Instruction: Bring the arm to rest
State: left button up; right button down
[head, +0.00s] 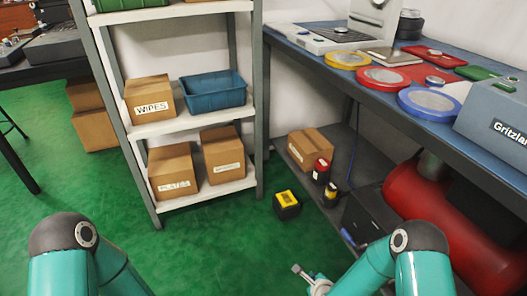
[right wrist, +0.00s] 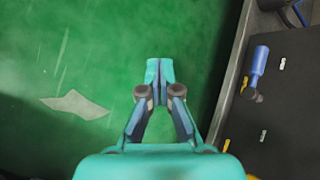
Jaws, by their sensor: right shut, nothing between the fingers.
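My right arm comes in at the bottom right of the head view, bent, with its gripper (head: 298,269) low over the green floor. In the right wrist view the fingers of this gripper (right wrist: 160,72) point away from the camera. They are closed together with nothing between them. Below them is bare green floor (right wrist: 95,50). My left arm shows at the bottom left of the head view. Its gripper is out of the picture.
The blue workbench (head: 310,42) holds rings including a yellow one (head: 330,60). A lower shelf (right wrist: 290,110) with a blue-handled tool (right wrist: 259,65) lies right of the gripper. A red tank (head: 440,225) sits under the bench. A shelving rack (head: 195,120) stands behind. A black-and-yellow box (head: 287,205) is on the floor.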

jog(key=s+a+r+n+g+y, duration=0.15)
jog(key=s+n+g, duration=0.25)
jog(key=s+n, duration=0.75)
jog(key=s+a+r+n+g+y, duration=0.15)
jog(key=s+n+g, duration=0.25)
jog(key=s+n, duration=0.75)
notch_tip(320, 180, up, 38)
jog(key=p, duration=3.8)
jog(key=shift+a+f+p, duration=0.25)
jog(key=shift+a+p, duration=0.05)
jog(key=shift+a, duration=0.1)
jog(key=shift+w, duration=0.15)
